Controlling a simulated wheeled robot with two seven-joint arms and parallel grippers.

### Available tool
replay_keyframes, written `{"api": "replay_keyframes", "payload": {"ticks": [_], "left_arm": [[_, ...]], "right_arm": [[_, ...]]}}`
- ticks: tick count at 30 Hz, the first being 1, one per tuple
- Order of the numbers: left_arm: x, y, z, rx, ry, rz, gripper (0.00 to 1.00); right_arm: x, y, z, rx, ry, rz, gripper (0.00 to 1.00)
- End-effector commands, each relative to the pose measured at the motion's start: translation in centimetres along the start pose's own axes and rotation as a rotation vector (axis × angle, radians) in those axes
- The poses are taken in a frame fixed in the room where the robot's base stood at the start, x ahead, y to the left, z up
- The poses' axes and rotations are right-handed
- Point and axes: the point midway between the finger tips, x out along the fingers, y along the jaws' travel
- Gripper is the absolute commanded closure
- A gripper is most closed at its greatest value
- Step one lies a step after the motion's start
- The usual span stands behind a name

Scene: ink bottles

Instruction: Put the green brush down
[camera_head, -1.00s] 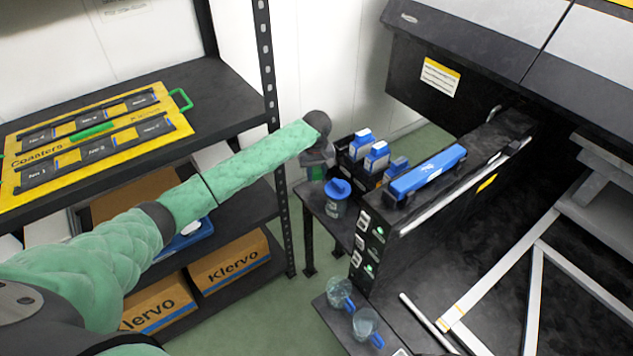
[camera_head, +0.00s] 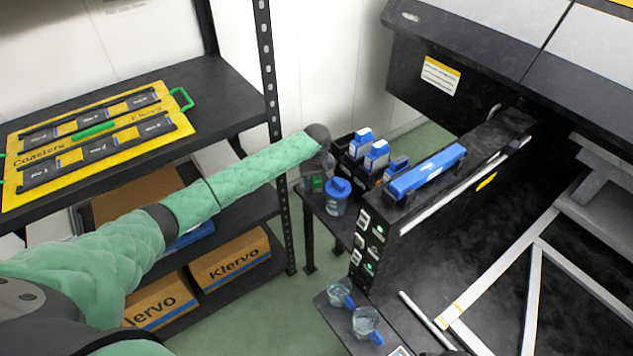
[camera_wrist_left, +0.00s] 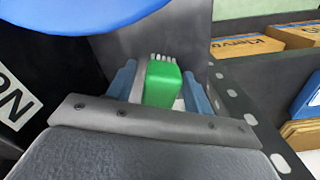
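My left gripper (camera_head: 318,168) is low over the small black table, just left of the blue-lidded jar (camera_head: 337,196). The green brush (camera_wrist_left: 162,82) sits between its two blue-grey fingers in the left wrist view, its pale bristles pointing away from the palm. The gripper appears shut on it, with pale strips beside the brush. In the head view the brush shows as a green patch (camera_head: 318,184) under the gripper, close to the table top. I cannot tell whether it touches the table.
The jar's blue lid (camera_wrist_left: 80,12) is close to the gripper. A black bin (camera_head: 350,168) with blue-capped bottles stands behind. The printer (camera_head: 420,205) is at the right, a shelf rack (camera_head: 230,90) at the left. Two clear cups (camera_head: 340,291) stand on a lower ledge.

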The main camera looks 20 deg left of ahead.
Motion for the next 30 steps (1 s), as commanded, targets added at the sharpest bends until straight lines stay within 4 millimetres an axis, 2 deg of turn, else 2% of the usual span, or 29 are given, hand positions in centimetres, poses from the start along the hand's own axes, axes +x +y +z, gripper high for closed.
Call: {"api": "replay_keyframes", "payload": {"ticks": [10, 13, 30], "left_arm": [[-0.1, 0.0, 0.0, 0.000, 0.001, 0.000, 0.48], [-1.0, 0.0, -0.1, 0.000, 0.001, 0.001, 0.48], [-10.7, 0.1, -0.1, 0.000, 0.001, 0.002, 0.48]], "right_arm": [[0.2, 0.1, -0.2, -0.003, 0.008, 0.001, 0.64], [0.4, -0.1, -0.3, -0.005, 0.018, -0.002, 0.64], [3.4, -1.5, -1.0, -0.025, 0.069, -0.039, 0.64]]}}
